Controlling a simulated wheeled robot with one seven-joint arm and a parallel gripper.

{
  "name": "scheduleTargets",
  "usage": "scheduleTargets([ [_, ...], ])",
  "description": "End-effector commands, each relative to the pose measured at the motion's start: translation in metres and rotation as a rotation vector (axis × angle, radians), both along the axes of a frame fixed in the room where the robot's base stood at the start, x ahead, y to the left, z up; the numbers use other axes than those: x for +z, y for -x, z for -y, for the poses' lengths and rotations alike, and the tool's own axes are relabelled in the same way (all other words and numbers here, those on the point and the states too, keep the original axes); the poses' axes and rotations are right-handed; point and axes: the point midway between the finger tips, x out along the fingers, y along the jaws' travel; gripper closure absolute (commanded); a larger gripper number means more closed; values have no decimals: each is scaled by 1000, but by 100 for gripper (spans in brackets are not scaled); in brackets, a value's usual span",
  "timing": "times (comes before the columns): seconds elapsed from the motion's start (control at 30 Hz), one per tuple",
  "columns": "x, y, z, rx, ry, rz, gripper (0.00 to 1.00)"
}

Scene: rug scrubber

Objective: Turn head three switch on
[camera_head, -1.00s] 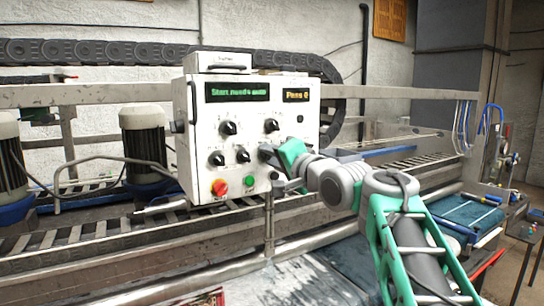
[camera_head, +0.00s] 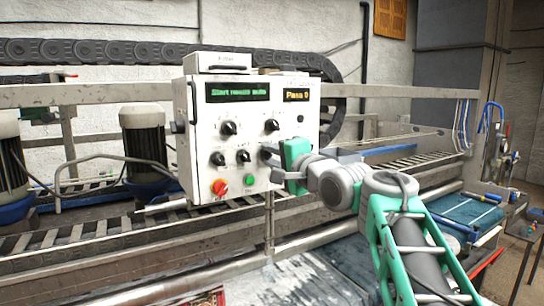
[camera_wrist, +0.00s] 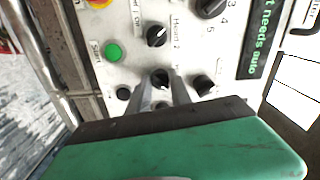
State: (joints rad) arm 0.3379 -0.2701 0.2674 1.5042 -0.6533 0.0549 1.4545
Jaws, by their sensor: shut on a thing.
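The white control box (camera_head: 225,140) carries several black rotary knobs. The head three switch (camera_wrist: 160,76) is taken to be the black knob beside the knob labelled Head 2 (camera_wrist: 157,37); its own label is hidden. My gripper (camera_head: 273,160) reaches the panel's lower right from the right. In the wrist view my gripper (camera_wrist: 162,84) has its two grey fingers on either side of the head three knob, shut on it. The fingers cover part of the knob, so its exact pointer direction cannot be told. The Head 2 pointer is visible.
A metal rail (camera_head: 330,185) runs below the box.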

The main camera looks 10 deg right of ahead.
Motion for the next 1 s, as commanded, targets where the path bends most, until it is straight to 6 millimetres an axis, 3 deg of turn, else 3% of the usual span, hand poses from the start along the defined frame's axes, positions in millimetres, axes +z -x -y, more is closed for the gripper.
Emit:
scheduleTargets([
  [0.07,0,0,0,0,-1,0,100],
  [0.1,0,0,0,0,-1,0,72],
  [0.33,0,0,0,0,0,0,53],
  [0.67,-1,8,4,-3,1,2,53],
  [1.0,-2,67,24,-4,2,1,53],
])
